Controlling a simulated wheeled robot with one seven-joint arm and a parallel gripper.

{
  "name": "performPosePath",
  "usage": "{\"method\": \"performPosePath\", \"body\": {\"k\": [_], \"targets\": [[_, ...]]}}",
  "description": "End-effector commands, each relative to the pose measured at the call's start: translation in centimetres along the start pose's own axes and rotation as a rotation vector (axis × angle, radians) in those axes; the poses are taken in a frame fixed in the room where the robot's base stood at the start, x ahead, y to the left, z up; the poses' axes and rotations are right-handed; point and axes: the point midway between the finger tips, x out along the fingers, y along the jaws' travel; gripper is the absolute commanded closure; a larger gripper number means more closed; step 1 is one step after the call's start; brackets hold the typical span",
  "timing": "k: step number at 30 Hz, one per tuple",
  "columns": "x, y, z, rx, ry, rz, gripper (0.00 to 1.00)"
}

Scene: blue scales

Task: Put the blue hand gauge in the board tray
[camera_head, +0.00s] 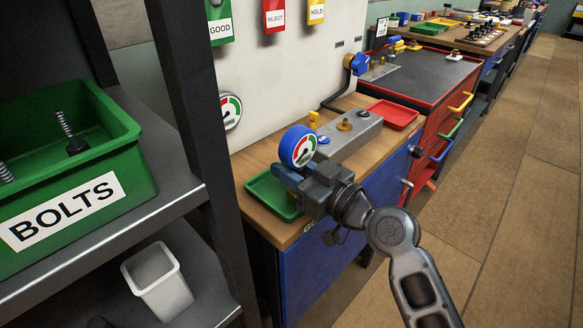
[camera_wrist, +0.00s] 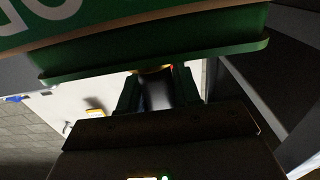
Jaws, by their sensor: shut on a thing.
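The blue hand gauge (camera_head: 298,146), with a white dial marked red and green, is upright at the end of my arm in the head view. My gripper (camera_head: 288,178) is shut on its lower part, above the green tray (camera_head: 258,188) on the wooden bench. In the wrist view, a dark stem (camera_wrist: 158,94) lies between the fingers of my gripper (camera_wrist: 158,88). A green rim (camera_wrist: 180,54) with part of a white label fills the top there. A red tray (camera_head: 393,114) sits farther back. I cannot tell which is the board tray.
A grey box (camera_head: 349,135) with knobs stands on the bench behind the gauge. A white panel (camera_head: 270,75) rises at the back, with another gauge (camera_head: 230,111) on it. A dark shelf post (camera_head: 200,110) and the green BOLTS bin (camera_head: 75,170) are at left. The floor at right is clear.

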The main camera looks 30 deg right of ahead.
Motion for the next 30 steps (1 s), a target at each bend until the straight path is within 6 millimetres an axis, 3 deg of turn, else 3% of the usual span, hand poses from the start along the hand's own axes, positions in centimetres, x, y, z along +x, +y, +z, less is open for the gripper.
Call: {"method": "performPosePath", "body": {"k": [2, 3, 10, 21, 30], "targets": [[0.0, 0.0, 0.2, 0.000, 0.002, 0.000, 1.00], [0.0, 0.0, 0.2, 0.000, 0.000, 0.000, 0.64], [0.0, 0.0, 0.2, 0.000, 0.000, 0.000, 0.42], [-0.2, 0.0, -0.2, 0.000, -0.001, 0.000, 0.42], [-6.0, 0.0, 0.3, 0.000, -0.003, 0.001, 0.42]]}}
